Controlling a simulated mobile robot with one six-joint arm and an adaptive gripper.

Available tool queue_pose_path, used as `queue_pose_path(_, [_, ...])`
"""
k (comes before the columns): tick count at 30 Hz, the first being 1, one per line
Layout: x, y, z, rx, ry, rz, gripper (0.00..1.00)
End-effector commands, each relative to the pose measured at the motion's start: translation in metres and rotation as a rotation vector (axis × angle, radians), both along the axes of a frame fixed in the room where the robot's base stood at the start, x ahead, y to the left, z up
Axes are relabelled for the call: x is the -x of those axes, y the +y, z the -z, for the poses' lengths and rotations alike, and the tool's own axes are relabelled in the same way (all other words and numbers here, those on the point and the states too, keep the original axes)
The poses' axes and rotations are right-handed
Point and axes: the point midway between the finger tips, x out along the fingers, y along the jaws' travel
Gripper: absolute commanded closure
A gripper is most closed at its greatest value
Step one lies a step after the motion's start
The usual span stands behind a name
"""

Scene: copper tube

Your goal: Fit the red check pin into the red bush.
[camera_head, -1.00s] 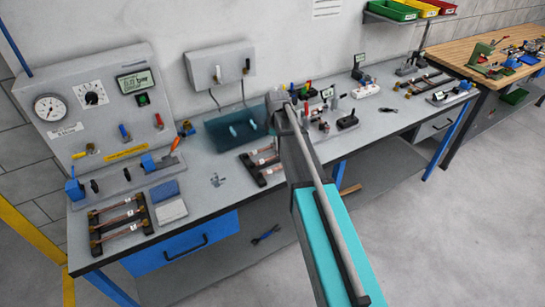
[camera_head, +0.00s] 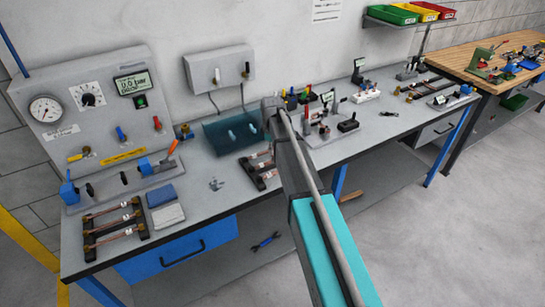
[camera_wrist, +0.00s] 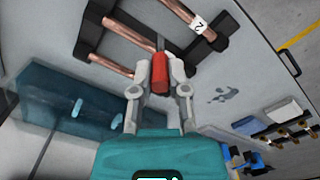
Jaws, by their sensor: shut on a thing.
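My gripper (camera_wrist: 160,88) is shut on the red check pin (camera_wrist: 160,70) in the wrist view. The pin is a short red cylinder between the two grey fingertips, its far end pointing toward a dark rack with copper tubes. In the head view my arm reaches over the bench, and its own end hides the fingers and the pin. I cannot pick out the red bush for certain in either view. Small coloured pieces (camera_head: 307,88) stand on the bench just beyond the end of my arm, too small to tell apart.
A copper-tube rack (camera_wrist: 94,56) lies close beyond the pin; another rack (camera_head: 88,238) is at the bench's left end. A translucent teal tray (camera_wrist: 40,95) is left of the gripper in the wrist view. A gauge panel (camera_head: 65,85) stands at the back left.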

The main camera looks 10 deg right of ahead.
Motion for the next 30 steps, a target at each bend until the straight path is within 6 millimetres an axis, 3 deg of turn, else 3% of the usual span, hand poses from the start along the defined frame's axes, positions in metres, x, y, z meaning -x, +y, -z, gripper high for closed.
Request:
queue_pose_path(9, [-0.001, 0.001, 0.029, 0.000, 0.000, 0.000, 1.00])
queue_pose_path(30, [-0.001, 0.001, 0.037, 0.000, 0.000, 0.000, 1.00])
